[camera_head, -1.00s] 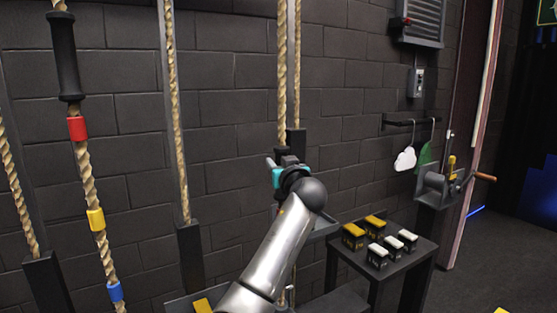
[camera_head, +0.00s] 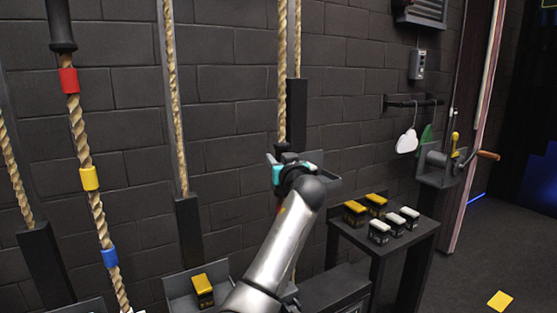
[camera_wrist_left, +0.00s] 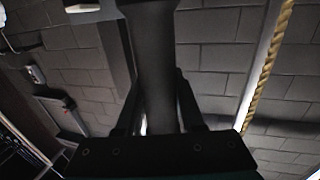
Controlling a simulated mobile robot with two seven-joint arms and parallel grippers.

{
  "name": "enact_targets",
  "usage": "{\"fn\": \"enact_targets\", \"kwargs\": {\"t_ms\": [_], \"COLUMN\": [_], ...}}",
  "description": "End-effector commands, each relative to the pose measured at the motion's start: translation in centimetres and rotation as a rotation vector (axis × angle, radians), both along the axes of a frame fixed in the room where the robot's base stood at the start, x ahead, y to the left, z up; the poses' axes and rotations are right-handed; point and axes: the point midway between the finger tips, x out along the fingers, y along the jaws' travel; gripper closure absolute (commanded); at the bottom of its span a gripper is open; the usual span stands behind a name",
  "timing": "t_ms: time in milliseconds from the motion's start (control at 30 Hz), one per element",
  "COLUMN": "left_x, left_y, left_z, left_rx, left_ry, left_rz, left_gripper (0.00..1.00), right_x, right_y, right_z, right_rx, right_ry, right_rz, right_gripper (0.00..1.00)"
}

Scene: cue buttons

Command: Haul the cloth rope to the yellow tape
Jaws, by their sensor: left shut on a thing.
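A thick twisted rope (camera_head: 73,115) hangs at the left in the head view. It has a black sleeve (camera_head: 60,25), then red tape (camera_head: 68,81), yellow tape (camera_head: 90,178) and blue tape (camera_head: 109,257) below. My left gripper (camera_head: 281,160) is shut around a dark upright sleeve (camera_head: 282,146) on the middle rope (camera_head: 282,75). In the left wrist view the dark sleeve (camera_wrist_left: 155,60) runs between the fingers. The gripper and arm hide the rope's lower part. My right gripper is not in view.
A black side table (camera_head: 405,238) at the right holds black boxes with yellow and white tops. A wall crank (camera_head: 450,160) and hanging cloud shape (camera_head: 407,141) are beyond it. A yellow-topped box (camera_head: 202,291) sits in a tray. The floor at right has free room.

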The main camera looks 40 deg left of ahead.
Motion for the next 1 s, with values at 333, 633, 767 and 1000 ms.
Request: {"fn": "enact_targets", "kwargs": {"t_ms": [333, 633, 767, 1000], "left_x": [0.0, -0.1, -0.6, -2.8], "left_y": [0.0, -0.2, -0.9, -3.8], "left_z": [0.1, 0.1, 0.1, 0.1], "left_rx": [0.001, 0.001, 0.001, 0.0], "left_ry": [-0.001, -0.002, -0.002, -0.004], "left_rz": [-0.001, -0.001, -0.002, -0.003], "left_gripper": [0.32, 0.32, 0.32, 0.32], "right_x": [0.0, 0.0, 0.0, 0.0], "right_y": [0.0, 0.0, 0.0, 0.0], "right_z": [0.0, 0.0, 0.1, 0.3], "right_rx": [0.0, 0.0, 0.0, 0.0], "right_ry": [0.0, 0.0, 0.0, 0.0], "right_rz": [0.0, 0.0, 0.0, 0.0], "right_gripper": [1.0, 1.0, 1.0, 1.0]}}
